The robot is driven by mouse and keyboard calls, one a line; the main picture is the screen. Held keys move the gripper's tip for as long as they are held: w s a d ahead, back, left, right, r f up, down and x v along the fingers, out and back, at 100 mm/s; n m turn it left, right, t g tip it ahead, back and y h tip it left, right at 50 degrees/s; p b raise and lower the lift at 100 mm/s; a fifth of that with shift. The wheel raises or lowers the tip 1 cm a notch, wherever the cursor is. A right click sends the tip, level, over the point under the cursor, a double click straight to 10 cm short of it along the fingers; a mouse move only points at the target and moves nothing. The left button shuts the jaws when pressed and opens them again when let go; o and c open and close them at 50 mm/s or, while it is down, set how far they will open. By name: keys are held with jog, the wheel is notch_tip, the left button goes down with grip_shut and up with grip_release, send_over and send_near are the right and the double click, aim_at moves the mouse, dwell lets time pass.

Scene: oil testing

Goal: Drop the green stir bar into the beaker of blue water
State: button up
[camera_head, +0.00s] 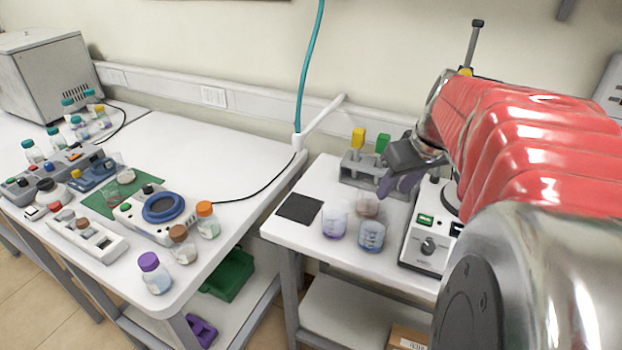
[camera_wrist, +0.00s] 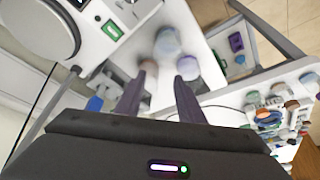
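The beaker of blue water (camera_head: 372,236) stands on the right table, left of a white stirrer. In the wrist view it appears as a bluish round shape (camera_wrist: 166,42) beyond the fingertips. A green block (camera_head: 382,143) stands in the grey rack at the back; I cannot tell whether it is the stir bar or its holder. No green stir bar shows clearly. My gripper (camera_head: 392,183) is above the table, in front of the rack's right side and behind the beakers. In the wrist view my gripper (camera_wrist: 159,95) has its fingers apart, with nothing seen gripped.
A purple beaker (camera_head: 335,222) and a reddish-brown beaker (camera_head: 366,205) stand close to the blue one. The grey rack (camera_head: 352,172) also holds a yellow block (camera_head: 358,138). The white stirrer (camera_head: 428,245) is at right, a black pad (camera_head: 299,208) at left. Left table holds bottles and devices.

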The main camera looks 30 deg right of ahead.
jog(key=v, duration=1)
jog(key=shift+r, duration=0.2)
